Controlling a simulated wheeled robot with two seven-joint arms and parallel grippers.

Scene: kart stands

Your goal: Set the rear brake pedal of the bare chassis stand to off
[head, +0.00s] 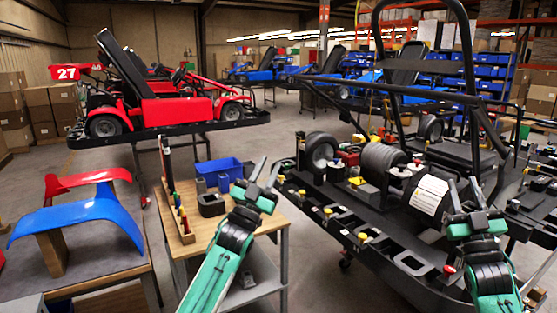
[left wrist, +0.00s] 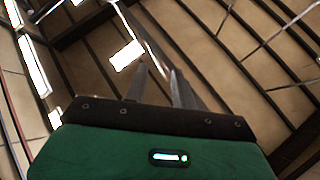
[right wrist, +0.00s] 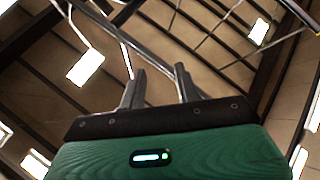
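The bare chassis stand (head: 330,215) is the long black frame at the right of the head view, with a roll hoop and drum-like parts on it. I cannot pick out its rear brake pedal; parts on the stand are small and partly covered by my right arm. My left gripper (head: 266,173) is raised over the wooden table, left of the stand, open and empty. My right gripper (head: 465,190) is raised in front of the stand's right part, open and empty. Both wrist views show parted fingers, left (left wrist: 158,88) and right (right wrist: 158,85), against the ceiling.
A wooden table (head: 215,236) with a blue bin (head: 219,170) and a tool rack (head: 181,215) stands left of the chassis stand. A bench with red (head: 80,183) and blue (head: 80,220) body panels is at left. A red kart (head: 165,112) stands behind; grey floor lies between.

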